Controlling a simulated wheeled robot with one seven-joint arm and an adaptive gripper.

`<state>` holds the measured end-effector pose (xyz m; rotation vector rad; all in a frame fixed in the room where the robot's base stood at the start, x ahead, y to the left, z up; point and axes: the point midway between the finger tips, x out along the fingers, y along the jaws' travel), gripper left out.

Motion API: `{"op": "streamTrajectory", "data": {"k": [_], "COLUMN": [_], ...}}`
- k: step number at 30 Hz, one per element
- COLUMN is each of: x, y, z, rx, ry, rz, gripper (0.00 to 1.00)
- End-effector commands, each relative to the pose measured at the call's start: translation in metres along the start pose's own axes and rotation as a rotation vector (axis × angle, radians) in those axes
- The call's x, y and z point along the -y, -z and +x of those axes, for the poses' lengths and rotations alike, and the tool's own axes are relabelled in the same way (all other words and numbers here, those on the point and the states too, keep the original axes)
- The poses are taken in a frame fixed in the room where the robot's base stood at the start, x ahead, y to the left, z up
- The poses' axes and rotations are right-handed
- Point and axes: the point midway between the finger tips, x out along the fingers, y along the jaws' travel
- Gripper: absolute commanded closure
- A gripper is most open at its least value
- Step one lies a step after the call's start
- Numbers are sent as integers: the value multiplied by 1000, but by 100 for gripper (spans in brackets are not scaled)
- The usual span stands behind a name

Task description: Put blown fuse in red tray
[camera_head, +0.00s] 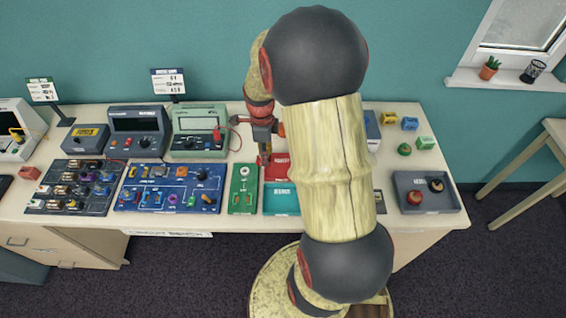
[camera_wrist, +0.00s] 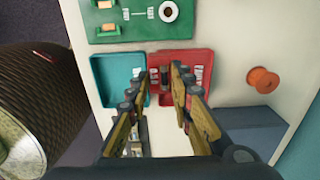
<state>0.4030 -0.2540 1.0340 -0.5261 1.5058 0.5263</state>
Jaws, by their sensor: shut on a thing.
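The red tray (camera_head: 277,172) lies on the bench behind the teal tray, partly hidden by my arm. In the wrist view the red tray (camera_wrist: 182,55) sits beside the teal tray (camera_wrist: 113,68), with small pale pieces or labels showing inside both. My gripper (camera_head: 263,157) is low, at the left side of the red tray in the head view. In the wrist view my gripper (camera_wrist: 157,76) has its fingertips over the red tray's near-left part. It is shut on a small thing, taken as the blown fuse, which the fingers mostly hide.
A green circuit board (camera_head: 243,190) lies left of the trays, with a blue board (camera_head: 168,188) farther left. Meters (camera_head: 200,130) stand behind. A grey tray (camera_head: 410,205) with two round parts is at the right. An orange spool (camera_wrist: 263,80) stands on bare bench.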

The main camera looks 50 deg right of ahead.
Motion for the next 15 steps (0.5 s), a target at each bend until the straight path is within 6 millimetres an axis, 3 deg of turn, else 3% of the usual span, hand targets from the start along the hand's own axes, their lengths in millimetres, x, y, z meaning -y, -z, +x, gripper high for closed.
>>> {"op": "streamTrajectory", "data": {"k": [4,9,15], "x": [21,36,45], "y": [28,44,54], "z": [17,48,63], "rx": [-1,-1,0], "ry": [-3,-3,-2], "rz": [4,2,-1], "gripper": [100,100,100]}}
